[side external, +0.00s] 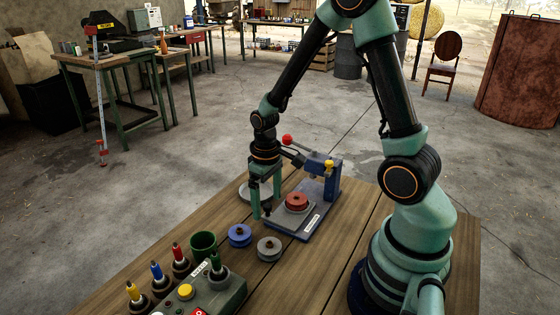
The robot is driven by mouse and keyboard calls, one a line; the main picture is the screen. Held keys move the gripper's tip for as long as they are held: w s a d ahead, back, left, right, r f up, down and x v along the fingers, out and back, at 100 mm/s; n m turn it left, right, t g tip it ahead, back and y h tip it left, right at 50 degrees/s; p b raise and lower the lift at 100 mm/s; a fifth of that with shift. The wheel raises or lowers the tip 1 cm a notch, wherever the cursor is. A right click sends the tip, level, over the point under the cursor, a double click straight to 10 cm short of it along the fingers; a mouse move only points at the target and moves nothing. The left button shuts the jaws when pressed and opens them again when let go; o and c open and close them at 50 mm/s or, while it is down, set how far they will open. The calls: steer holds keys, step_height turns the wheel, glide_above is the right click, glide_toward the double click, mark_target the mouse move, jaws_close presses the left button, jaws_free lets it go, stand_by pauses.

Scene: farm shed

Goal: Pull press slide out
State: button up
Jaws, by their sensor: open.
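The press (333,180) has a blue upright column and a lever ending in a red ball (287,139). It stands near the far edge of the wooden table. A flat grey slide (286,224) lies at its foot, with a red round piece (297,201) on top and a white label at the front right. I cannot tell how far the slide is out. My gripper (266,207) points down with green fingers apart, just left of the slide and the red piece. It holds nothing that I can see. Whether a finger touches the slide is unclear.
A blue round piece (240,235) and a grey one (269,248) lie in front of the press. A pale round thing (245,192) is partly behind my gripper. A green cup (203,246) and a control box (215,293) stand front left. The table right of the press is clear.

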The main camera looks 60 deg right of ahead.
steer(key=shift+r, duration=3.9)
steer(key=s+a+r+t, duration=0.2)
steer(key=a+r, duration=0.1)
steer(key=r, duration=0.3)
steer(key=s+a+r+t, duration=0.3)
steer(key=r, duration=0.4)
steer(key=shift+a+t, duration=0.3)
steer(key=shift+a, duration=0.1)
